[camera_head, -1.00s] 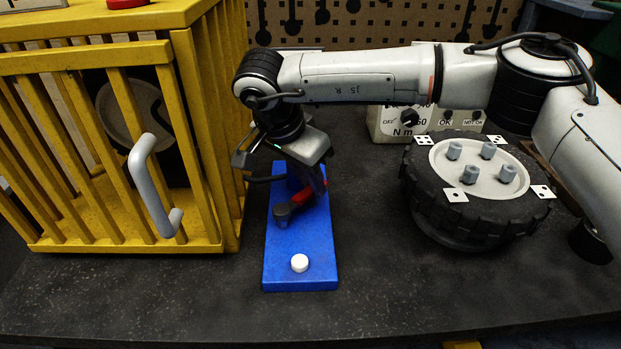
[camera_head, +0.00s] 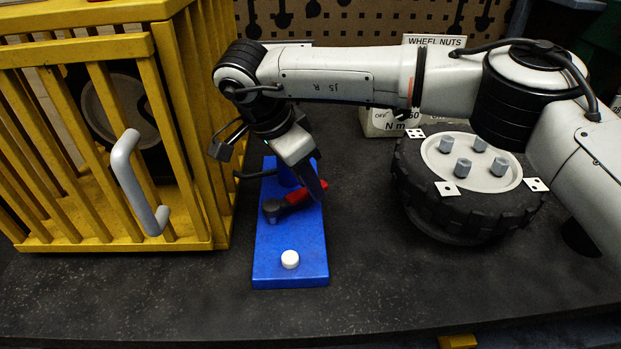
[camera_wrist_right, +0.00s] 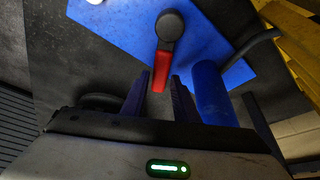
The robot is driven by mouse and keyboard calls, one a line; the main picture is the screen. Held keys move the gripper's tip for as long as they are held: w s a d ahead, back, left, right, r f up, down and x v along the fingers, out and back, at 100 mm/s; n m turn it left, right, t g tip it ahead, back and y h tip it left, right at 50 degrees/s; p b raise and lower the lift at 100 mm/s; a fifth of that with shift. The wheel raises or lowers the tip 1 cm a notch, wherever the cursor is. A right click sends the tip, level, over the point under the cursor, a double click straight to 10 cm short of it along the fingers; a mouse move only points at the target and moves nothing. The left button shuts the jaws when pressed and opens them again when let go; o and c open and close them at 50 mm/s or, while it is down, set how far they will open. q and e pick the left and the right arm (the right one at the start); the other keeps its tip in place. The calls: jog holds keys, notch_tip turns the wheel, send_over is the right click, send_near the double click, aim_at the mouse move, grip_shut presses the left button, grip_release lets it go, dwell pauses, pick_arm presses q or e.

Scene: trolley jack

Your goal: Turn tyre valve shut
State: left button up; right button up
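The valve has a dark round hub (camera_head: 272,209) and a red lever (camera_head: 298,195), and sits on a blue board (camera_head: 290,240). In the head view the lever points right and slightly back from the hub. In the right wrist view the red lever (camera_wrist_right: 160,72) points toward my gripper. My right gripper (camera_wrist_right: 160,88) is open, with one dark finger on each side of the lever's end and gaps showing beside it. In the head view the right gripper (camera_head: 314,187) is over the lever's end and partly hides it. My left gripper is out of view.
A white cap (camera_head: 290,259) is at the board's front. A blue cylinder (camera_wrist_right: 212,92) stands close beside the gripper. A yellow cage (camera_head: 190,130) with a grey handle (camera_head: 140,185) is at left; a wheel (camera_head: 440,205) is at right. The front bench is clear.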

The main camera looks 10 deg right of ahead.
aim_at(294, 195)
jog(key=v, duration=0.7)
jog(key=shift+a+r+b, duration=0.15)
jog(key=shift+r+b, duration=0.1)
jog(key=shift+b, duration=0.15)
